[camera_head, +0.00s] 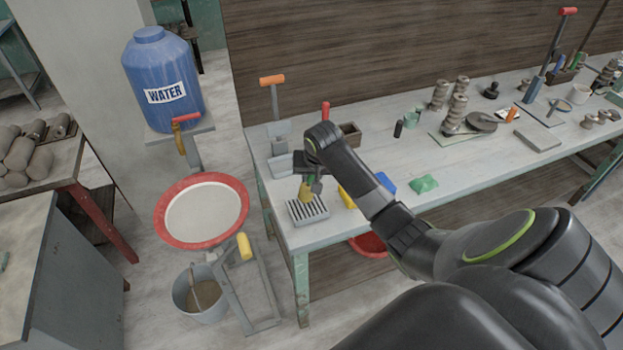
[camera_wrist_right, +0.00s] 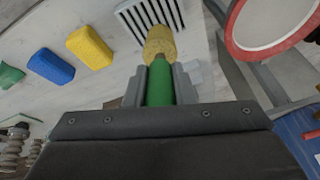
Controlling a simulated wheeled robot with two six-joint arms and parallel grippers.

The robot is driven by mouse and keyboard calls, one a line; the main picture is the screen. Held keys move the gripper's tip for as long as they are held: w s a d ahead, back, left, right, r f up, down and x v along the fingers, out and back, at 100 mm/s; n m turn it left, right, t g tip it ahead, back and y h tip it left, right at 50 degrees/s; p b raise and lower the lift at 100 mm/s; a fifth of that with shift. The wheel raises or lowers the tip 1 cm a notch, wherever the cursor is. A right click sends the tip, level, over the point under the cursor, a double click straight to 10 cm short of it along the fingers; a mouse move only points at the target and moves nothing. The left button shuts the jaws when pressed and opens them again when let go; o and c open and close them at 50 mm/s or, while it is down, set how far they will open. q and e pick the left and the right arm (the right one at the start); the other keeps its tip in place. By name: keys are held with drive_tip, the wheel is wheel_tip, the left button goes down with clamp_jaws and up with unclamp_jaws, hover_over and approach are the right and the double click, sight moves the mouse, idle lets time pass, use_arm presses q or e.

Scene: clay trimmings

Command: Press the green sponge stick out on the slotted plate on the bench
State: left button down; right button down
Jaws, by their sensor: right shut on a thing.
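The green sponge stick (camera_wrist_right: 159,82) has a green handle and a yellow sponge head (camera_wrist_right: 161,45). My right gripper (camera_wrist_right: 160,88) is shut on the green handle. In the head view my right gripper (camera_head: 314,180) is over the near left end of the bench, with the sponge head pointing down. The slotted plate (camera_head: 307,211) lies on the bench under it, pale with dark slots. In the wrist view the sponge head overlaps the edge of the slotted plate (camera_wrist_right: 134,22); I cannot tell whether it touches. My left gripper is not in view.
A yellow sponge (camera_wrist_right: 90,46) and a blue sponge (camera_wrist_right: 54,66) lie beside the plate on the bench (camera_head: 450,157). A green cloth-like piece (camera_head: 424,184) lies farther right. A red-rimmed basin (camera_head: 160,207) and a blue water barrel (camera_head: 163,80) stand left of the bench.

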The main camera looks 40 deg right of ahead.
drive_tip(key=shift+r, duration=2.55)
